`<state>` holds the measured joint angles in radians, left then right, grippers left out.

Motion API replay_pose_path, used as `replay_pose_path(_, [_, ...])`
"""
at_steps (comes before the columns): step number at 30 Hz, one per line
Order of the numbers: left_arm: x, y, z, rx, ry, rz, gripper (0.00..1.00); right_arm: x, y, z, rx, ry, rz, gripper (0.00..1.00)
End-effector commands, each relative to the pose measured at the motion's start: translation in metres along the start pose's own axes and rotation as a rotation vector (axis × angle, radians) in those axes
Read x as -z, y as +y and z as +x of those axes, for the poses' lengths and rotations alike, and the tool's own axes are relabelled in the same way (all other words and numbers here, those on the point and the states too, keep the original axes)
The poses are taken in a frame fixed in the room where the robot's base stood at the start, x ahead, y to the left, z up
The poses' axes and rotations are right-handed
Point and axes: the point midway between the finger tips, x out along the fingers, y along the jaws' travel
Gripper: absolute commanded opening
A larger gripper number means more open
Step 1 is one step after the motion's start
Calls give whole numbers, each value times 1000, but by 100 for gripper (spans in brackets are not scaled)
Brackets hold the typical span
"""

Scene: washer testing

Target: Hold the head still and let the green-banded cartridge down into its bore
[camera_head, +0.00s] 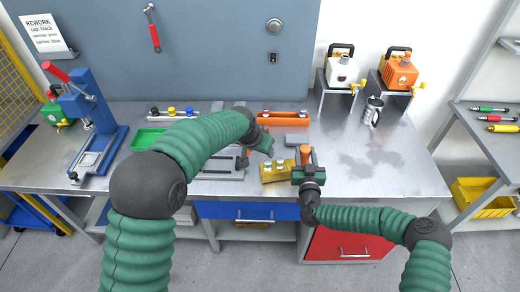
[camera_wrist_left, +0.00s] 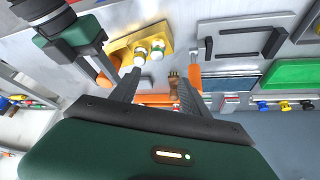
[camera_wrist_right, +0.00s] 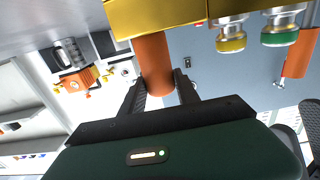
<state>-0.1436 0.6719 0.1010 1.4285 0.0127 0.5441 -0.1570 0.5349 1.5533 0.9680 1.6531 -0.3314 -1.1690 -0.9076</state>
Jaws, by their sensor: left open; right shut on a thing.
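The brass-yellow head (camera_head: 275,174) lies on the bench near its front edge. My right gripper (camera_head: 307,165) is shut on the head's orange round grip (camera_wrist_right: 154,62). Two cartridges with pale metal caps stand on the head. In the right wrist view one has a yellow band (camera_wrist_right: 230,44) and the other, the green-banded cartridge (camera_wrist_right: 281,38), is farther right. How deep each sits in its bore cannot be told. My left gripper (camera_head: 268,149) is open just behind the head.
An orange rack (camera_head: 282,118) stands behind the head, with a grey block (camera_head: 297,140) nearby. A green tray (camera_head: 147,138) and a blue press (camera_head: 92,125) are to the left. Two pump-like units (camera_head: 341,68) stand at the back right. The bench's right part is mostly clear.

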Motion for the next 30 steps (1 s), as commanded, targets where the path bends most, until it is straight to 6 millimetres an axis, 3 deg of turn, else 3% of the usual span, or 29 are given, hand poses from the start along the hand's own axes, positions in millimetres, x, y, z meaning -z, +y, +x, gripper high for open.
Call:
replay_pose_path(14, [0,-1,0,1,0,-1,54,0,0,0,1,-1,0,5])
replay_pose_path(15, [0,-1,0,1,0,-1,54,0,0,0,1,-1,0,40])
replay_pose_path(20, [0,-1,0,1,0,-1,54,0,0,0,0,1,0,61])
replay_pose_path(30, [0,-1,-1,2,0,-1,54,1,0,-2,0,2,0,63])
